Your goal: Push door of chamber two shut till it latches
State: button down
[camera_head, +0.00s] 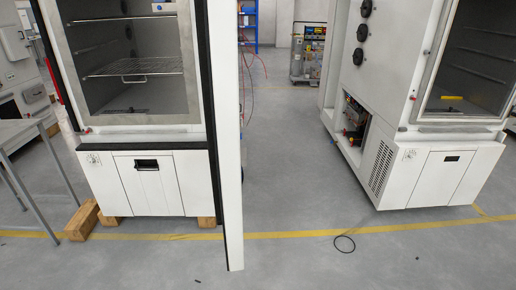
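A white test chamber (150,180) stands at the left, its front open to a grey interior with a wire shelf (140,68). Its tall white door (228,130) stands open at the chamber's right side, seen nearly edge-on, with a black seal along its left edge. The door's lower end reaches forward past the yellow floor line. A second white chamber (425,175) stands at the right, also open at the front; its door is not visible. No readable number shows which one is chamber two. My gripper is not in view.
Wooden blocks (82,220) lie under the left chamber. A metal table (25,130) stands at the far left. A black cable loop (344,244) lies on the floor at right. The grey floor in front and between the chambers is mostly clear.

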aim_at(217, 22)
jog(key=z, duration=0.1)
jog(key=i, duration=1)
jog(key=u, duration=0.1)
